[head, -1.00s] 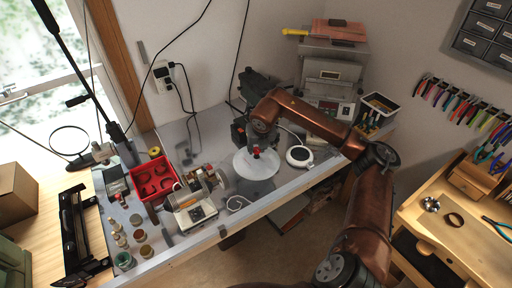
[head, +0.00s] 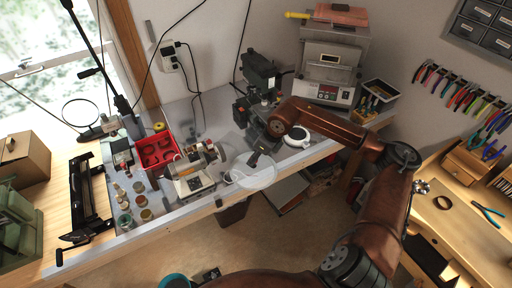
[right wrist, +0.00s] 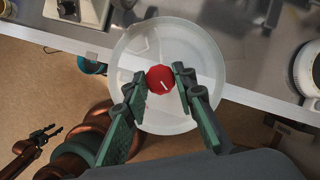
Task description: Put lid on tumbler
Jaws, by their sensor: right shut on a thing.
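The lid is a round translucent disc (head: 257,179) with a red knob (right wrist: 160,79) at its middle. My right gripper (right wrist: 160,80) is shut on the knob. In the head view the lid is over the table's front edge, partly past it. In the right wrist view the lid (right wrist: 205,55) looks nearly face-on. A white round vessel with a dark middle (head: 297,138), perhaps the tumbler, stands on the table to the right; it is cut off in the right wrist view (right wrist: 303,72). My left gripper (right wrist: 38,140) is low at the left of the right wrist view, apparently open and empty.
A small bench machine (head: 194,183) stands left of the lid. A red tray (head: 157,152) and small jars (head: 143,214) are further left. A dark upright machine (head: 258,72) stands behind. A dark bin (head: 232,213) is below the table edge; the floor in front is mostly clear.

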